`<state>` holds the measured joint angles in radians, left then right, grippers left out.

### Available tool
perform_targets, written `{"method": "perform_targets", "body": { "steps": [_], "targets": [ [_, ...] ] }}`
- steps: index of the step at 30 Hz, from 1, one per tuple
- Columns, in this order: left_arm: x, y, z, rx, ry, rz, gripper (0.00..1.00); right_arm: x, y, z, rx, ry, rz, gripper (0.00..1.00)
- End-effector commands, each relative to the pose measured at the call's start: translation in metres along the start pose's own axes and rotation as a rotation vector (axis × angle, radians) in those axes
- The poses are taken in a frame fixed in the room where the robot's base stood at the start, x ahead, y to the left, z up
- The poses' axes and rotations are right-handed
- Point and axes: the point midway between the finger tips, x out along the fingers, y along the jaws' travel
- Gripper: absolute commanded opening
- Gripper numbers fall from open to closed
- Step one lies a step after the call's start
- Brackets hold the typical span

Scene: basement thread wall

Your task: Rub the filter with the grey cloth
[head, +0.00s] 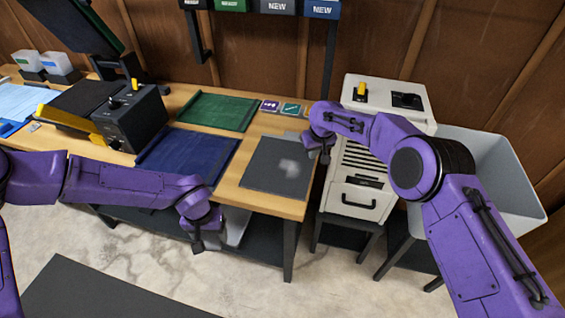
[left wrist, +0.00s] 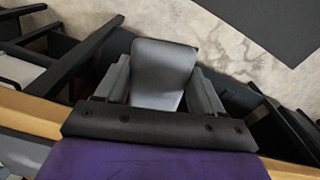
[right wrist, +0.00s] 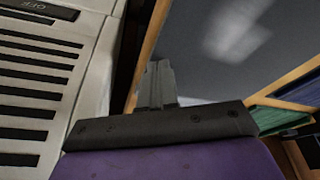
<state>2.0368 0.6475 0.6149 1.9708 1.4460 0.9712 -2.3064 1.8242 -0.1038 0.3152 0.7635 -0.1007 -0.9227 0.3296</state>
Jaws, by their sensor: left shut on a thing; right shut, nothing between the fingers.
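The grey cloth (left wrist: 163,70) is between the fingers of my left gripper (left wrist: 160,92). In the head view the cloth (head: 238,222) hangs in front of the table's front edge, with my left gripper (head: 215,232) shut on it. A flat dark grey panel (head: 262,183) with a pale smudge lies at the right end of the table; it seems to be the filter. My right gripper (head: 324,153) is shut and empty beside the panel's right edge. The right wrist view shows its closed fingers (right wrist: 160,82) and part of the smudged panel (right wrist: 205,70).
A white slotted cabinet (head: 358,197) stands right of the table, close to my right gripper. A grey bin (head: 515,190) is further right. Blue (head: 190,158) and green (head: 217,110) mats lie on the table, and a black box (head: 130,118) stands left of them.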

Motion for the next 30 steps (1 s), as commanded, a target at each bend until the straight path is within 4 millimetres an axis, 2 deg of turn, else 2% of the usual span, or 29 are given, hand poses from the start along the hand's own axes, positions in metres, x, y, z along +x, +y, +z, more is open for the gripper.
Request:
{"method": "perform_targets", "body": {
  "steps": [7, 24, 30],
  "targets": [
    [-0.001, 0.000, 0.000, 0.000, 0.000, 0.000, 0.44, 0.000, 0.000, 0.000, 0.000, 0.000, 0.000, 0.00],
    [-0.042, 0.000, -0.001, 0.000, 0.000, 0.000, 0.44, -0.052, 0.000, -0.016, 0.000, 0.001, 0.001, 0.00],
    [-0.044, 0.000, 0.000, 0.000, 0.000, 0.000, 0.44, -0.056, 0.000, -0.017, 0.000, 0.000, 0.000, 0.00]
  ]
}}
